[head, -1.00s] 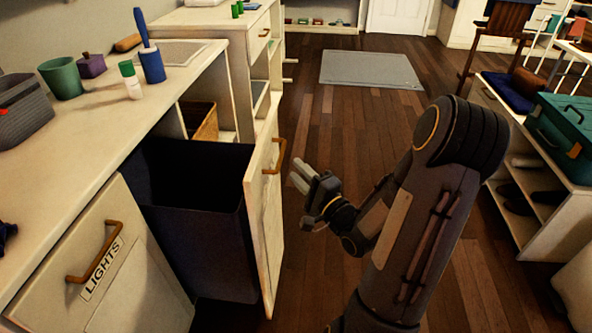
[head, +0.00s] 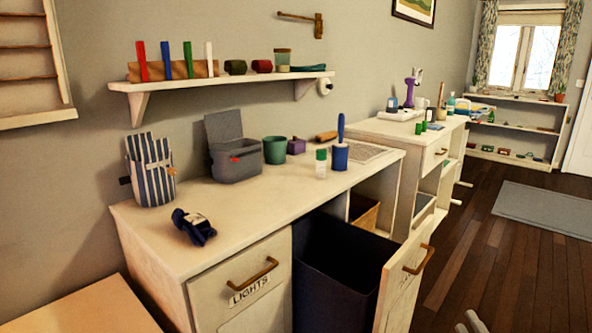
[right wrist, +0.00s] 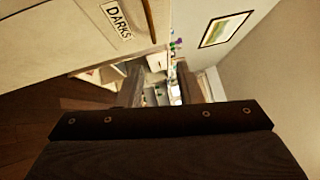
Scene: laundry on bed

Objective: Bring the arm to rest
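My right gripper (head: 470,322) shows only as pale fingertips at the bottom edge of the head view, to the right of the open hamper front. In the right wrist view its two dark fingers (right wrist: 160,85) stand apart with nothing between them. The rest of my right arm is out of the head view. The pulled-out hamper (head: 335,265) has a dark blue bin and a white front with a brass handle (head: 420,260). Its DARKS label (right wrist: 117,20) reads clearly in the right wrist view. My left gripper is not in view.
The white counter (head: 240,225) holds a striped bag (head: 150,172), a grey box (head: 236,160), a green cup (head: 274,150) and a dark blue cloth (head: 194,226). The LIGHTS front (head: 240,290) is shut. Open wooden floor (head: 480,255) lies right.

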